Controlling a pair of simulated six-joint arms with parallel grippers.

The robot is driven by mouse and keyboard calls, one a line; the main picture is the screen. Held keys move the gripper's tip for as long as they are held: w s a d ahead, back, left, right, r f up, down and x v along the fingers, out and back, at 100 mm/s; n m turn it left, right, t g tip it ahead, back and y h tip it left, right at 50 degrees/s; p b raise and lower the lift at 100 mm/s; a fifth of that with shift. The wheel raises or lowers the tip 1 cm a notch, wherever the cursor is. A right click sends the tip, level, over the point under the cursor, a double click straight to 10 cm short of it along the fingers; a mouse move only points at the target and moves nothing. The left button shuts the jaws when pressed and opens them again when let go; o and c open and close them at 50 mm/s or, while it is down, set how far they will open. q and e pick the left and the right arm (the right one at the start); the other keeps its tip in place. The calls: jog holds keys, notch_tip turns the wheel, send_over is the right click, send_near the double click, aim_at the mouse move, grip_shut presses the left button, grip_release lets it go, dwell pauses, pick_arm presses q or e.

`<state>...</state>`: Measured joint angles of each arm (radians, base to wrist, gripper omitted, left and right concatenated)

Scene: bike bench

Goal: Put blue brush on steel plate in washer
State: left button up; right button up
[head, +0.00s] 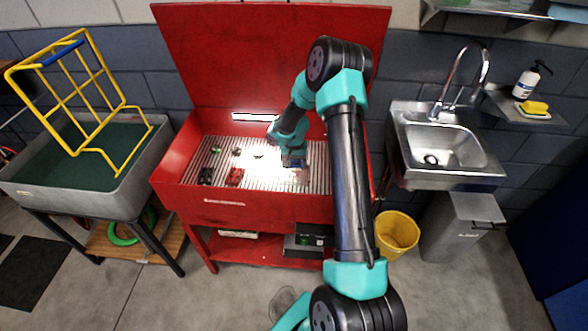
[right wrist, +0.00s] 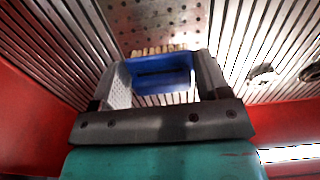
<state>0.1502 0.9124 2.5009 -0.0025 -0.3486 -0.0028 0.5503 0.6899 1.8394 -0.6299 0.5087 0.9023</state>
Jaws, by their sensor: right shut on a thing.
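The red washer (head: 225,212) stands open, its lid raised at the back. My right gripper (head: 293,162) is inside it, low over the right part of the slatted floor. In the right wrist view my right gripper (right wrist: 158,80) is shut on the blue brush (right wrist: 160,66), which sits between the two fingers with pale bristles showing at its far edge. The perforated steel plate (right wrist: 158,18) lies just beyond the brush; I cannot tell whether the bristles touch it. In the head view the brush is mostly hidden by the gripper. My left gripper is not in view.
Small dark parts and a red part (head: 235,177) lie on the slats at the left. The washer's red walls close in the slatted floor. A grey tub with a yellow rack (head: 85,95) stands left; a sink (head: 440,145) and yellow bucket (head: 397,232) stand right.

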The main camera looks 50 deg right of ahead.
aim_at(294, 165)
jog(key=shift+f, duration=1.85)
jog(key=shift+f, duration=0.15)
jog(key=o, duration=1)
notch_tip(294, 165, up, 12)
jog(key=shift+r, duration=0.15)
